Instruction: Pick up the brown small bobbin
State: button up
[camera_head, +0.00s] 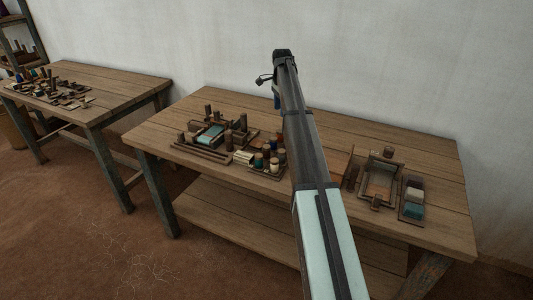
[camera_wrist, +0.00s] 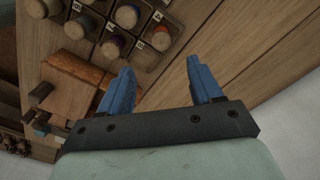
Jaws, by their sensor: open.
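Several small bobbins stand in a compartmented tray (camera_wrist: 140,57) at the upper left of the wrist view. Their tops look brown or tan, with coloured thread on some. One brown-topped bobbin (camera_wrist: 80,27) stands near the tray's left part; I cannot tell for sure which one is the brown small bobbin. My gripper (camera_wrist: 160,72) has two blue fingers, spread apart and empty, over bare wood beside the tray.
The wooden table (camera_head: 335,135) is bare along the back. A wooden frame (camera_head: 380,180) and a tray of coloured blocks (camera_head: 412,197) lie to the right. Dark upright pieces stand around a blue-topped item (camera_head: 210,134) at left. A second cluttered table (camera_head: 120,88) stands farther left.

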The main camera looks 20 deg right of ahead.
jog(key=s+a, duration=0.9)
jog(key=s, duration=0.1)
send_over(266, 146)
jog(key=f, duration=0.6)
jog(key=shift+s+d+f, duration=0.1)
jog(key=shift+s+d, duration=0.15)
jog(key=shift+s, duration=0.1)
jog(key=shift+w+a+f, duration=0.1)
jog(key=shift+w+f, duration=0.05)
jog(key=shift+f, duration=1.45)
jog(key=shift+w+a+f, duration=0.1)
jog(key=shift+f, duration=1.45)
jog(key=c, duration=1.1)
